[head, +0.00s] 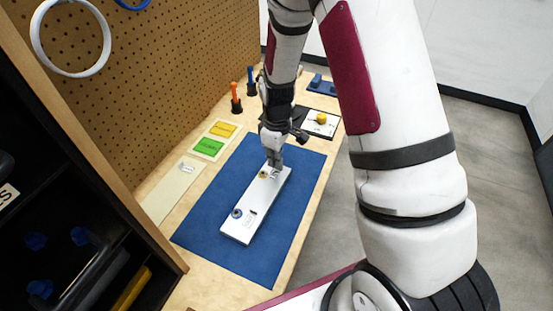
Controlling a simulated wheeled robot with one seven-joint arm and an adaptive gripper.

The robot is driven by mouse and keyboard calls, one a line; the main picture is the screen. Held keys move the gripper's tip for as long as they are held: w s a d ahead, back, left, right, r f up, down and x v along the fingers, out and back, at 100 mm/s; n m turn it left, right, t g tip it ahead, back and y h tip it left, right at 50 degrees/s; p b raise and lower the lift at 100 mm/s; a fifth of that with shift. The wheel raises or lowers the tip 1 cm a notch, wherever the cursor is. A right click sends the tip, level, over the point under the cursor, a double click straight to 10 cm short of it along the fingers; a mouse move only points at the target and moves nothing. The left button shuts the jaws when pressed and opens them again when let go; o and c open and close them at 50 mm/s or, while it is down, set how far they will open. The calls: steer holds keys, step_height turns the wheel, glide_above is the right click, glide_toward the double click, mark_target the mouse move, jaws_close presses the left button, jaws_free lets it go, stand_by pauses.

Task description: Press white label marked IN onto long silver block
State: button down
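The long silver block (256,202) lies at a slant on the blue mat (221,180). It carries a yellow ring-like fitting (264,174) near its far end and a blue one (237,213) near its near end. My gripper (275,166) points down at the block's far end, beside the yellow fitting. Its fingers are too small here to tell open from shut, or whether they hold anything. A small pale piece (186,167), perhaps a label, lies on the pale strip left of the mat. No IN mark is readable; the surface under the fingers is partly hidden.
Green and yellow pieces (208,147) lie on a pale card left of the mat. Orange (235,96) and blue (251,80) handled tools stand upright at the back by the pegboard (180,70). A yellow knob (321,118) sits on a white plate at right.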

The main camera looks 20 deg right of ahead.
steer(key=shift+f+b, duration=0.65)
steer(key=shift+f, duration=0.9)
stand_by(3.5)
steer(key=c, duration=1.7)
jaws_free()
steer(key=shift+o, duration=0.5)
steer(key=o, duration=0.4)
steer(key=shift+o, duration=0.2)
steer(key=shift+r, duration=0.1)
steer(key=shift+r+p, duration=1.7)
steer(key=shift+r, duration=1.75)
